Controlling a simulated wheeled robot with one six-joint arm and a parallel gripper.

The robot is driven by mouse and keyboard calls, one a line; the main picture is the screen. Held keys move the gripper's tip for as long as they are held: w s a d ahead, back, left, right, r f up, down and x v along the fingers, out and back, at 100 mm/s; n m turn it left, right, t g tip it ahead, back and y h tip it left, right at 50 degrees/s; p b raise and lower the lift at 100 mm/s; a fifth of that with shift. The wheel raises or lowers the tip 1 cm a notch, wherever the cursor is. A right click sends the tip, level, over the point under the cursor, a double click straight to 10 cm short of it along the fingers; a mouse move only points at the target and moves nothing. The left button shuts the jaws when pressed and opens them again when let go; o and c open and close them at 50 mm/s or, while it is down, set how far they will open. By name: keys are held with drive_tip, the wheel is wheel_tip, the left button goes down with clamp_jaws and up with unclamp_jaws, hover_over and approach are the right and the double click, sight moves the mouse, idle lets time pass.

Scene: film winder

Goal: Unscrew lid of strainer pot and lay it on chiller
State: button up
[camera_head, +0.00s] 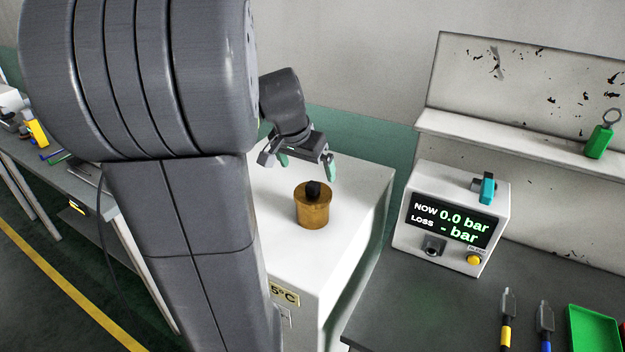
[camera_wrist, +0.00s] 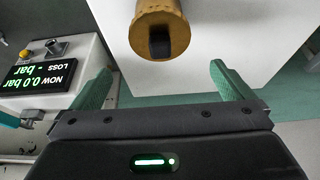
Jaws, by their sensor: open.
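The strainer pot (camera_head: 312,212) is a brass-coloured cylinder standing upright on the white chiller (camera_head: 362,196), which carries a 5°C label. Its lid (camera_head: 300,191) is on top, with a black knob (camera_head: 313,188). In the wrist view the lid (camera_wrist: 148,22) and its black knob (camera_wrist: 160,42) are at the top, beyond the fingers. My gripper (camera_head: 306,170) is open and empty, with green fingers, above and behind the pot, apart from it. The gripper also shows in the wrist view (camera_wrist: 158,85), with its fingers wide apart. Part of the chiller is hidden behind my arm.
A white pressure box (camera_head: 450,200) reading 0.0 bar stands on the dark bench at right. Tools (camera_head: 507,320) and a green tray (camera_head: 592,330) lie on that bench. The chiller top around the pot is clear.

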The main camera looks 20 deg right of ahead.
sight(313, 184)
drive_tip(key=x, duration=0.8)
drive_tip(key=shift+w+d+f, duration=0.15)
drive_tip(key=shift+f, duration=0.2)
drive_tip(key=shift+c, duration=0.2)
drive_tip(key=c, duration=0.8)
drive_tip(key=shift+r+p, duration=0.1)
drive_tip(key=shift+p, duration=0.35)
